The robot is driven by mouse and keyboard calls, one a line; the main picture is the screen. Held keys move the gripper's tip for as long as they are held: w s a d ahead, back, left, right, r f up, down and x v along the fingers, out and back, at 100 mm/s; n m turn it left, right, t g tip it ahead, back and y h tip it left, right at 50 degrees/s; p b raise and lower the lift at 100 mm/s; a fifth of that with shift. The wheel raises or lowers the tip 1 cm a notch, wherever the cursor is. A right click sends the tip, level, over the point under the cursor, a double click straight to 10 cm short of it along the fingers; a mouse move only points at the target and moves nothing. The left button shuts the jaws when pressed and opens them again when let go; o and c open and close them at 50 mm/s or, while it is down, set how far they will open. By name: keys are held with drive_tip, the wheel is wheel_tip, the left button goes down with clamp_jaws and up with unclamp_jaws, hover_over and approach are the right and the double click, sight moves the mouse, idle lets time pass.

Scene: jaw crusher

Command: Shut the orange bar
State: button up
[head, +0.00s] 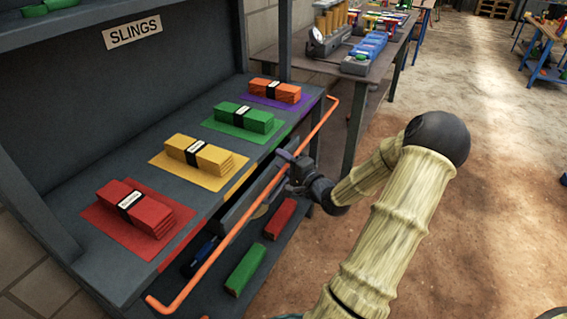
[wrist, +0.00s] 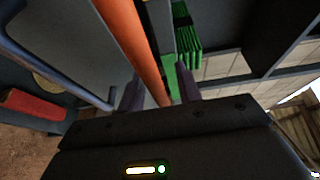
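The orange bar (head: 240,215) is a long thin rail with bent ends. It runs along the front of the dark slings shelf in the head view, standing a little out from the shelf edge. My gripper (head: 291,166) is at the bar's middle-to-far part, on its outer side. In the wrist view the bar (wrist: 140,50) runs down between the two fingers of my gripper (wrist: 160,92). Gaps show on both sides of it, so the fingers look open around the bar, not closed on it. The fingers hide a short stretch of the bar in the head view.
Red (head: 134,206), yellow (head: 200,156), green (head: 243,118) and orange (head: 274,91) sling bundles lie on coloured mats on the shelf (head: 180,199). A lower shelf holds red (head: 280,219) and green (head: 245,270) bundles. A workbench (head: 375,80) stands beyond.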

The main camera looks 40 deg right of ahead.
clamp_jaws()
